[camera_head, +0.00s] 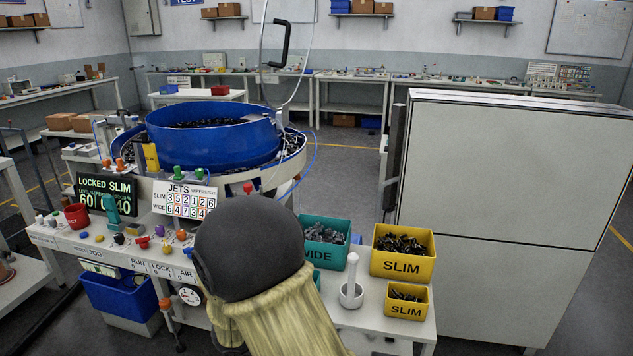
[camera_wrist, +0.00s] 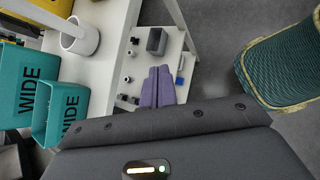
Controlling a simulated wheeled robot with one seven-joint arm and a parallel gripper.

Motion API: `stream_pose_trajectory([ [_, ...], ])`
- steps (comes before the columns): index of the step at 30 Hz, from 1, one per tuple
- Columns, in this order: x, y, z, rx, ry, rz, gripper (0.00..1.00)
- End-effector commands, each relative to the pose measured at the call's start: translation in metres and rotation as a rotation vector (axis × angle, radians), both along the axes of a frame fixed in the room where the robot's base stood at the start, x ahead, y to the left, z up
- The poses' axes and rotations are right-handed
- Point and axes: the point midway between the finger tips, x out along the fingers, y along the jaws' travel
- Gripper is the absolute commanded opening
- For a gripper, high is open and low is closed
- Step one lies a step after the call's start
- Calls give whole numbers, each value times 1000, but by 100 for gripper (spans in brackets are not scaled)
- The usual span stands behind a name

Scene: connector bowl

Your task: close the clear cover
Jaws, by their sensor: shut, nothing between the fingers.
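The clear cover (camera_head: 293,72) stands raised, tilted up at the back right of the blue bowl (camera_head: 213,140) in the head view. Its thin rim shows, and its top runs out of the picture. A black handle (camera_head: 282,45) is on it. The bowl is uncovered and dark parts lie in it. My gripper (camera_wrist: 157,88) shows in the wrist view with its purple fingers together and nothing between them. It is over a low white shelf, well away from the cover. In the head view my arm hides the gripper.
Teal WIDE bins (camera_head: 325,237), yellow SLIM bins (camera_head: 402,252) and a white holder with an upright rod (camera_head: 351,289) stand on the bench's right end. A big pale cabinet (camera_head: 510,170) blocks the right. Control knobs line the bench front.

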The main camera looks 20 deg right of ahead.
Motion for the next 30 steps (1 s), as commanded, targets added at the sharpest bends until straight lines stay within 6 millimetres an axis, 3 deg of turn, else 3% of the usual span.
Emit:
stream_pose_trajectory([
  [6,-45,8,-18,325,-151,-359,0],
  [14,-64,27,-2,603,-357,-699,0],
  [21,-64,36,51,781,-549,-942,0],
  [30,-63,37,129,857,-650,-1055,0],
])
